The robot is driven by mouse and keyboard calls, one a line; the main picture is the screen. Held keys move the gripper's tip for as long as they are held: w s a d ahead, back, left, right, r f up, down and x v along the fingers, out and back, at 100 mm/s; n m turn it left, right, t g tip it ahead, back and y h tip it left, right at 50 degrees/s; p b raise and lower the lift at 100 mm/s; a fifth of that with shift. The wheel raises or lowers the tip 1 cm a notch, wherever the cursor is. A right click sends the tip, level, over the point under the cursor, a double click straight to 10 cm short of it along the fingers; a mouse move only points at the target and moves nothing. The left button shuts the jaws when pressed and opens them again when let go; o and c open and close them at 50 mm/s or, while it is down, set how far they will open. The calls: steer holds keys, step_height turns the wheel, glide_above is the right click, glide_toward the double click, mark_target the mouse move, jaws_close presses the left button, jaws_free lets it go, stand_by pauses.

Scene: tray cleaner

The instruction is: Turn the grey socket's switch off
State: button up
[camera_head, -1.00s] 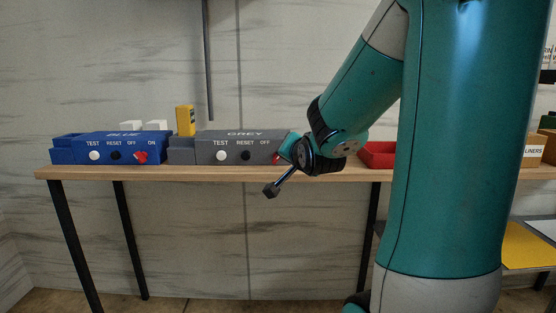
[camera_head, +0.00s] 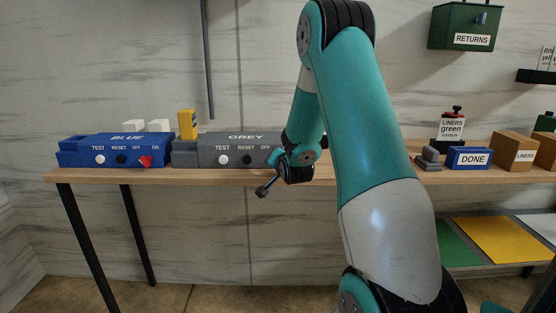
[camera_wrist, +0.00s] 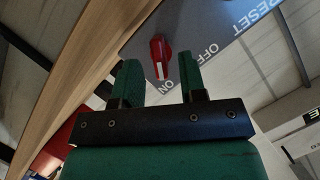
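The grey socket (camera_head: 235,150) stands on the shelf, right of the blue one. It has a white TEST button, a black RESET button and OFF lettering. Its ON end is hidden behind my arm in the head view. In the wrist view its red switch (camera_wrist: 161,56) shows on the grey face (camera_wrist: 225,45) with OFF and ON labels. The switch's white mark is at its lower end, on the ON side. My gripper (camera_wrist: 160,64) is open, its green fingers either side of the switch; contact cannot be told. In the head view my arm hides the fingers.
The blue socket (camera_head: 115,150) with a red switch stands to the left. On the right are a blue DONE box (camera_head: 469,158), a LINERS box (camera_head: 515,150) and a green RETURNS box (camera_head: 465,27) on the wall.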

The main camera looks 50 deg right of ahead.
steer(key=shift+x, duration=1)
steer(key=shift+c, duration=0.2)
steer(key=c, duration=0.6)
steer(key=shift+c, duration=0.2)
